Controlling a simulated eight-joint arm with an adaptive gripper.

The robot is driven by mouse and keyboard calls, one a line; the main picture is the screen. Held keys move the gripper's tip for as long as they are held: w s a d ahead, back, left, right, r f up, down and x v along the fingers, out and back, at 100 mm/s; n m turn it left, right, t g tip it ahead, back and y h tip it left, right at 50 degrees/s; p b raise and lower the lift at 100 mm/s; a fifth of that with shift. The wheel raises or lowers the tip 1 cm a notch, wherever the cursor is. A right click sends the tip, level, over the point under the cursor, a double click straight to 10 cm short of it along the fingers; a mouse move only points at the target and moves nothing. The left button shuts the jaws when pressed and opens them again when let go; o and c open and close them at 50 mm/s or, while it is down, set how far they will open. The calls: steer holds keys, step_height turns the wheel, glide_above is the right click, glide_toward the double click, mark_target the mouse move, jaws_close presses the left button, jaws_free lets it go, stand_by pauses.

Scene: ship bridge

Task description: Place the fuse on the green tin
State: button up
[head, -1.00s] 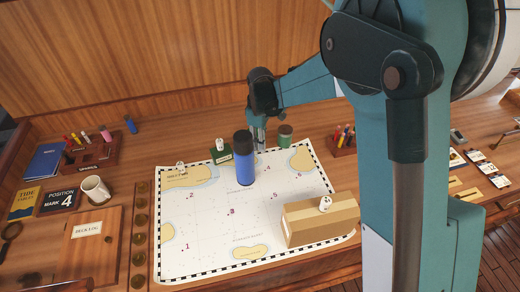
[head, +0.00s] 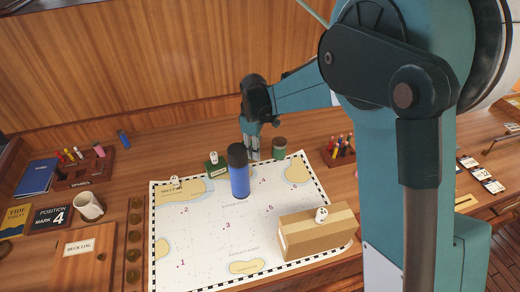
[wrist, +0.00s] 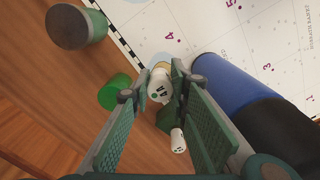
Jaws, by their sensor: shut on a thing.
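My gripper (head: 252,152) is low over the desk behind the blue bottle (head: 239,172). In the wrist view my gripper (wrist: 160,78) is shut on a small white piece with dark marks and a yellowish part, which I take for the fuse (wrist: 160,88). The fingers hide the fuse in the head view. A green tin with a brown lid (head: 280,149) stands just right of my gripper, apart from it; it shows at the upper left in the wrist view (wrist: 76,26). A green round thing (wrist: 114,93) lies beside the left finger.
A dark green box with a white piece on it (head: 217,168) stands left of my gripper. The blue bottle (wrist: 235,88) is close to the right finger. A chart (head: 200,235) covers the desk in front, with a cardboard box (head: 312,238) on its right. A pen holder (head: 341,154) stands right of the tin.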

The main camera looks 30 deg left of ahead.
step_height(320, 180, up, 9)
steer(key=b, duration=0.1)
glide_above(280, 142)
steer(key=shift+w+r, duration=0.15)
steer(key=shift+r, duration=0.05)
steer(key=shift+f, duration=3.15)
steer(key=shift+f, duration=0.1)
steer(key=shift+f+p, duration=0.45)
steer(key=shift+f, duration=1.3)
steer(key=shift+f, duration=0.2)
steer(key=o, duration=0.9)
steer(key=shift+r, duration=0.25)
